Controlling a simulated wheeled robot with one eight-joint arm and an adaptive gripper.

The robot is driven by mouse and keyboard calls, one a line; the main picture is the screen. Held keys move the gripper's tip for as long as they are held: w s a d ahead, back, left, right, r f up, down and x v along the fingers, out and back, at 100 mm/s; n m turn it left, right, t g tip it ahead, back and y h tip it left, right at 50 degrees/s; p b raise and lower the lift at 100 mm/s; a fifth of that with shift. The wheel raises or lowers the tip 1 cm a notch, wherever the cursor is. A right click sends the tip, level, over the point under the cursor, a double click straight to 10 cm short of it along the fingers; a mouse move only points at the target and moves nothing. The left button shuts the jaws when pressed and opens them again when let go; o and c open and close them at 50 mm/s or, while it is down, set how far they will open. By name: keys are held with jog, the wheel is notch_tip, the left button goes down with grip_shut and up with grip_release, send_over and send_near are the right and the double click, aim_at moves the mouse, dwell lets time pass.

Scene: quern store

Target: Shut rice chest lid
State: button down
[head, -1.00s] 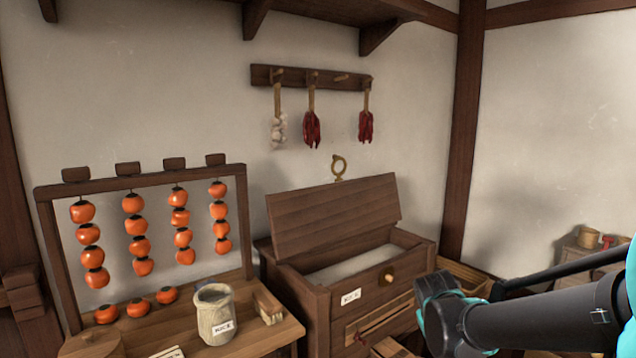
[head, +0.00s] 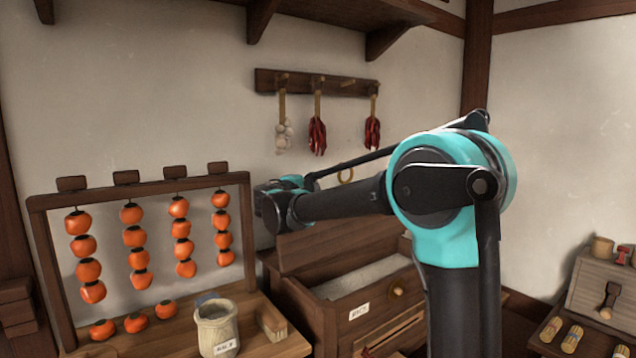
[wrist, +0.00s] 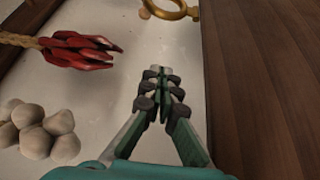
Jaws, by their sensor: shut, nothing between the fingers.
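The rice chest (head: 330,318) stands against the wall, with pale rice (head: 365,277) showing inside. Its wooden lid (head: 345,240) is raised and tilted open, partly hidden behind my arm. A brass ring (head: 346,173) is on the wall just above the lid, and it also shows at the top of the wrist view (wrist: 172,12). My gripper (wrist: 162,78) is shut and empty in the wrist view, with wall behind it. A wooden surface (wrist: 265,90), which looks like the lid, lies to its right. I cannot make out the fingertips in the head view.
A persimmon rack (head: 130,185) and a labelled jar (head: 215,325) stand on the table at left. Chillies (head: 317,136) and garlic (head: 283,135) hang from the peg rail (head: 350,84) above the chest. A stand with brushes (head: 571,338) is at right.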

jog(key=x, duration=0.9)
jog(key=shift+s+d, duration=1.35)
jog(key=shift+d, duration=0.2)
jog(key=shift+s, duration=0.1)
